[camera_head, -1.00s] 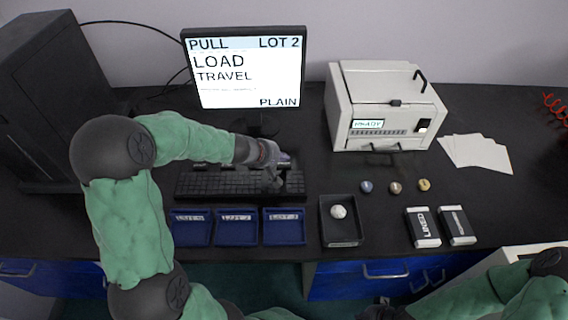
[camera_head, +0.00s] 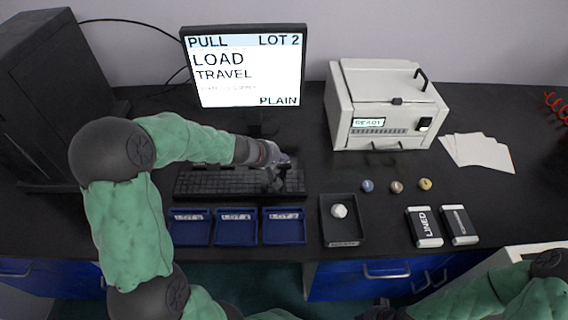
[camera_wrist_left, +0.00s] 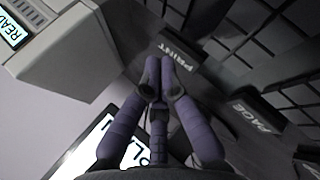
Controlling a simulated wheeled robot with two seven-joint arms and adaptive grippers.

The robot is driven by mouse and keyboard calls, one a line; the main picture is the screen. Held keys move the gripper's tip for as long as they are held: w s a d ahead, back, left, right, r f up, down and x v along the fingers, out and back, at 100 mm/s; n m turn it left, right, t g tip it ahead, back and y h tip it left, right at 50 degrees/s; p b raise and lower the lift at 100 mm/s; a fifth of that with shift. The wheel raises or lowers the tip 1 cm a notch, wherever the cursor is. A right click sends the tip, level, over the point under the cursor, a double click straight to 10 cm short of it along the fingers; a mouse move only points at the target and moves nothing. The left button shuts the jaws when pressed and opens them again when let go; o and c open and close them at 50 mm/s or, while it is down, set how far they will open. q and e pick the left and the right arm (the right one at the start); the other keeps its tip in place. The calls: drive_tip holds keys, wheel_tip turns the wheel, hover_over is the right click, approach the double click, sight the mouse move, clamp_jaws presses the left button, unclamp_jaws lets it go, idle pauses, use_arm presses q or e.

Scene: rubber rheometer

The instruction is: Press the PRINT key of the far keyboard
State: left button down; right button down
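The PRINT key (camera_wrist_left: 178,50) is a dark key with white lettering in the left wrist view, just beyond my left fingertips. A PAGE key (camera_wrist_left: 252,116) lies apart from it, to the lower right. My left gripper (camera_wrist_left: 160,64) has its fingertips together, with nothing seen between them. Whether they touch the PRINT key cannot be told. In the head view the left gripper (camera_head: 274,181) is over the right part of the black keyboard area (camera_head: 225,186) and hides some of it.
A monitor (camera_head: 247,70) stands behind the keyboard, and a white instrument (camera_head: 385,110) reading READY stands to its right. Blue trays (camera_head: 237,240) and a black tray (camera_head: 352,238) lie in front. Small balls, two boxes (camera_head: 424,227) and paper sheets (camera_head: 478,152) lie to the right.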

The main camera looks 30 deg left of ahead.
sight(282, 164)
use_arm(q)
drive_tip(key=shift+f+b, duration=0.4)
drive_tip(key=shift+b, duration=0.1)
idle(0.7)
drive_tip(key=shift+r, duration=0.15)
drive_tip(key=shift+r+p, duration=0.7)
wheel_tip(282, 164, up, 5)
drive_tip(key=p, duration=0.4)
drive_tip(key=shift+r, duration=0.1)
idle(1.0)
